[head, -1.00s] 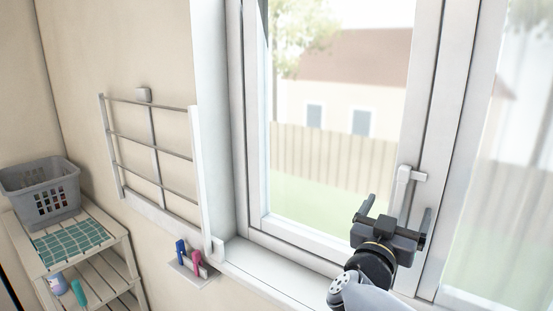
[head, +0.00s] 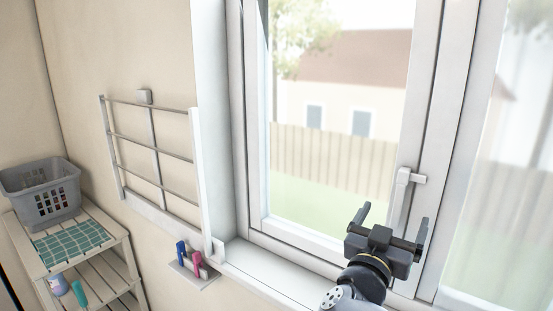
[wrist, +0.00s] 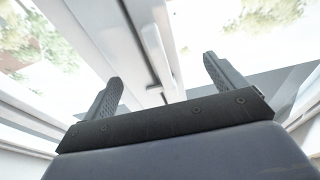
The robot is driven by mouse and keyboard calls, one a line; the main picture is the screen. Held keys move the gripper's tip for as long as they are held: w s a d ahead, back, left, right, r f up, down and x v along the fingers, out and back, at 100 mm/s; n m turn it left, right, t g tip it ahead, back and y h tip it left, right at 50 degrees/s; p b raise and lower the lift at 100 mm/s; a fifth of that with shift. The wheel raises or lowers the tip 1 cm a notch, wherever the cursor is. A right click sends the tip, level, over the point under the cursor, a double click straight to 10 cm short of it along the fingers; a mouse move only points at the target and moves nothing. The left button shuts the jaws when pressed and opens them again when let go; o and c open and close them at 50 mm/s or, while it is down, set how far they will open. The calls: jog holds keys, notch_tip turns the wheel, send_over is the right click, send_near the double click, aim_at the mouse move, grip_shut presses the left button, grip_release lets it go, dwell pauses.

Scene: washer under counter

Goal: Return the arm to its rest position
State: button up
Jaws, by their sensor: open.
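My gripper (head: 393,222) is at the lower right of the head view, in front of the window frame and just below the window handle (head: 408,190). Its two fingers point up and stand wide apart, with nothing between them. In the wrist view my gripper (wrist: 164,84) also shows its two fingers apart and empty. The white window frame and the handle (wrist: 152,80) show beyond the fingers there. The gripper looks clear of the handle, though the exact depth is hard to tell.
The window sill (head: 262,276) runs below the window. A wall drying rack (head: 152,150) and a small shelf with pegs (head: 190,262) are to the left. A grey basket (head: 42,188) stands on a slatted shelf (head: 100,262) at far left.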

aim_at(397, 212)
jog(key=shift+w+d+f, duration=0.1)
jog(key=shift+w+d, duration=0.8)
jog(key=shift+w, duration=0.3)
jog(key=m, duration=0.1)
jog(key=w+a+m+b, duration=0.1)
jog(key=shift+m+h+b, duration=0.3)
jog(key=shift+m, duration=0.1)
